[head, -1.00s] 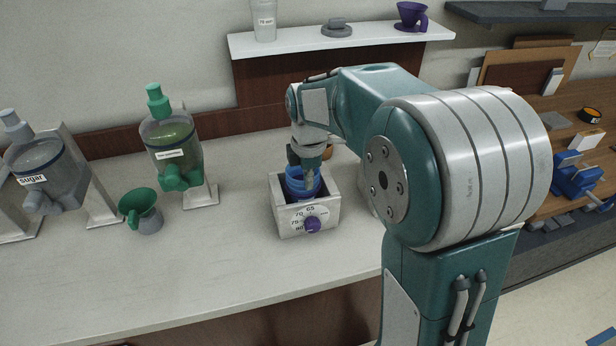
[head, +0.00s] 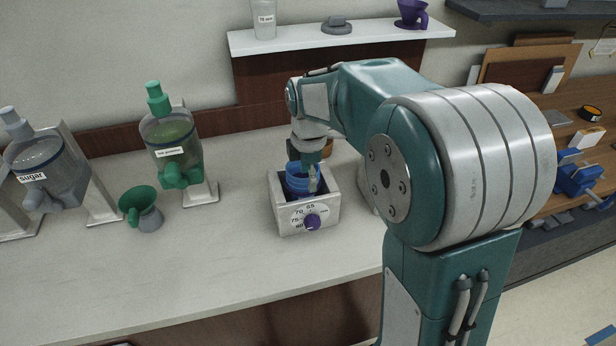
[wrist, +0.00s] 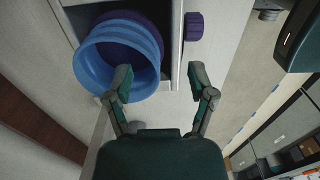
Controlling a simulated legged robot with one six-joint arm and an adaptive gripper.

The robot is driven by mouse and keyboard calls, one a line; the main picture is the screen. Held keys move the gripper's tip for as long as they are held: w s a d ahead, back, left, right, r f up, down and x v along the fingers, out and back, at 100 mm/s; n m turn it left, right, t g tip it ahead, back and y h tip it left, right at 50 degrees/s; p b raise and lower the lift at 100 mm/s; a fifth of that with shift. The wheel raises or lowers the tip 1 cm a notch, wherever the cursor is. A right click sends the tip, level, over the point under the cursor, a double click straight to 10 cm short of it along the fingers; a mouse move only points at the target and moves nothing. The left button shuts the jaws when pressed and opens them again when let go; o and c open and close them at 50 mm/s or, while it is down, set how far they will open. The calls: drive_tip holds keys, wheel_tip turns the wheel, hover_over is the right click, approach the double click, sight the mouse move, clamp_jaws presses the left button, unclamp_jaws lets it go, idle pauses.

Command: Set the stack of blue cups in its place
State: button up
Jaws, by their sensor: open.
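The stack of blue cups (head: 298,182) stands in the open top of a white box (head: 287,214) with a temperature dial. In the wrist view the blue cup rim (wrist: 92,68) is seen from above, with a dark purple inside. My gripper (head: 303,168) is at the cups, above the box. In the wrist view my gripper (wrist: 160,80) is open. One finger overlaps the cups' right edge; the other is past the box wall (wrist: 176,50), near the dial side. I cannot tell whether a finger touches the cups. The lower part of the cups is hidden in the box.
A purple knob (head: 312,222) sticks out of the box front. A green funnel (head: 141,207), a green dispenser (head: 172,150) and a sugar dispenser (head: 45,170) stand to the left. A white shelf (head: 340,40) is behind. The counter (head: 220,255) in front is clear.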

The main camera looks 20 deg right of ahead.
drive_tip(key=shift+r, duration=3.7)
drive_tip(key=s+m+t, duration=0.5)
drive_tip(key=s+m, duration=1.3)
drive_tip(key=s, duration=0.4)
drive_tip(key=shift+d+t, duration=0.2)
drive_tip(key=shift+t, duration=0.1)
